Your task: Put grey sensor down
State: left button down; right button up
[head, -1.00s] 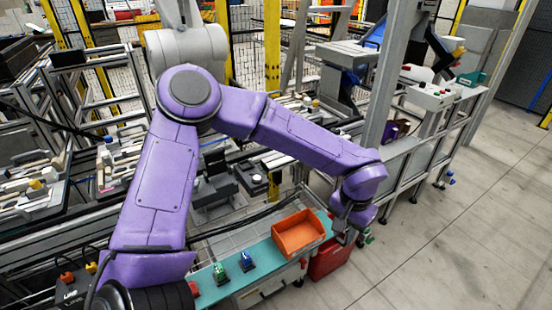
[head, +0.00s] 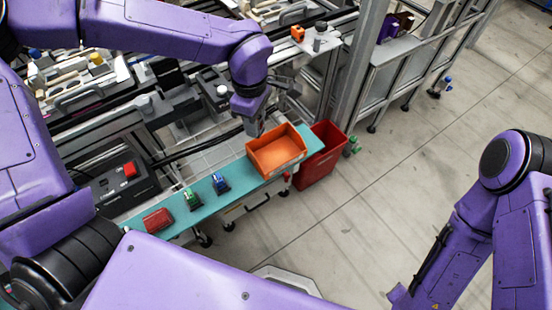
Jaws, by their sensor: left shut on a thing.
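My left gripper (head: 254,113) is above the rear edge of the teal shelf (head: 236,181), just behind and to the left of the orange bin (head: 276,151). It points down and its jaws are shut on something. The held grey sensor is mostly hidden by the gripper and blends with the grey metal around it. I cannot tell whether it touches anything below. My right arm comes in at the right edge, and its gripper is out of the picture.
The shelf also carries a blue part (head: 220,183), a green part (head: 193,199) and a red part (head: 158,220). A red bin (head: 322,156) stands right of the shelf. Metal fixtures and a post (head: 360,75) stand behind.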

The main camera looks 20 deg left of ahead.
pick_arm(q)
jog(key=s+d+f+n+b, duration=0.1)
jog(key=s+f+n+b, duration=0.25)
jog(key=n, duration=1.15)
jog(key=s+d+f+n+b, duration=0.1)
jog(key=s+f+n+b, duration=0.2)
jog(key=n, duration=1.1)
jog(key=w+f, duration=0.3)
jog(key=w, duration=0.1)
jog(key=w+f, duration=0.3)
jog(key=w, duration=0.2)
jog(key=w+d+f+p, duration=0.1)
jog(key=w+f, duration=0.2)
jog(key=w, duration=0.1)
jog(key=shift+w, duration=0.2)
notch_tip(320, 180, down, 3)
jog(key=shift+r, duration=0.1)
jog(key=shift+f, duration=0.3)
jog(key=c, duration=0.8)
grip_release()
jog(key=shift+c, duration=0.2)
jog(key=shift+r, duration=0.55)
notch_tip(320, 180, up, 11)
jog(key=shift+r, duration=0.2)
